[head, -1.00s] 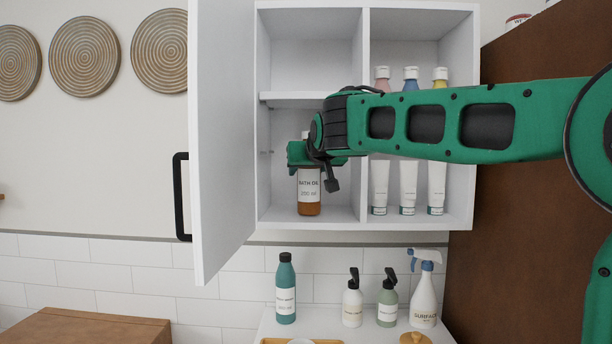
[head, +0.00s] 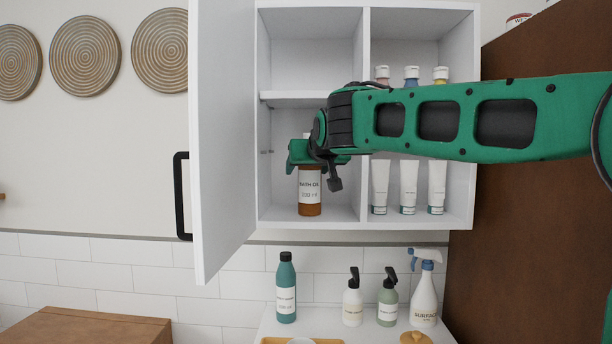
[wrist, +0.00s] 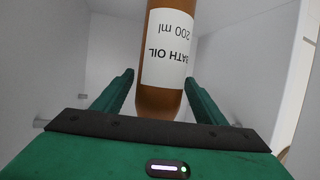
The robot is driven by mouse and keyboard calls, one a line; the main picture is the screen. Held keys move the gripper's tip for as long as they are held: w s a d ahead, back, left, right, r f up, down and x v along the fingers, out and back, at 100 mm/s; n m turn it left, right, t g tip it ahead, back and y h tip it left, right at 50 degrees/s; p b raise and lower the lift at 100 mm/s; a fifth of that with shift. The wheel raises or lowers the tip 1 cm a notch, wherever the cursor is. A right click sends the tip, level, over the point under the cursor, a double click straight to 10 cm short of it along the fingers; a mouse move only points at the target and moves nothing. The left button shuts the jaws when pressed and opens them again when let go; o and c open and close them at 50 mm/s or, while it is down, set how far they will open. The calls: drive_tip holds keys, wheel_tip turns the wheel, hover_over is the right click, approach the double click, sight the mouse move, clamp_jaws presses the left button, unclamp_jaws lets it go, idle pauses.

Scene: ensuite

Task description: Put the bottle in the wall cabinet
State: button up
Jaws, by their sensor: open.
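The amber bath oil bottle (head: 310,192) with a white label stands upright on the floor of the lower left compartment of the white wall cabinet (head: 418,224). The cabinet's door (head: 222,140) stands open to the left. My gripper (head: 300,163) is at the front of that compartment, overlapping the bottle's upper part in the head view. In the wrist view the bottle (wrist: 164,75) appears upside down between the two spread fingers of my gripper (wrist: 160,100), with gaps on both sides.
White tubes (head: 408,187) fill the lower right compartment, close beside the divider. Below the cabinet, a teal bottle (head: 286,290), two pump bottles and a spray bottle (head: 424,295) stand on a counter. A brown tall panel (head: 530,210) stands at the right. The upper left compartment is empty.

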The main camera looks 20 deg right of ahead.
drive_tip(key=v, duration=1)
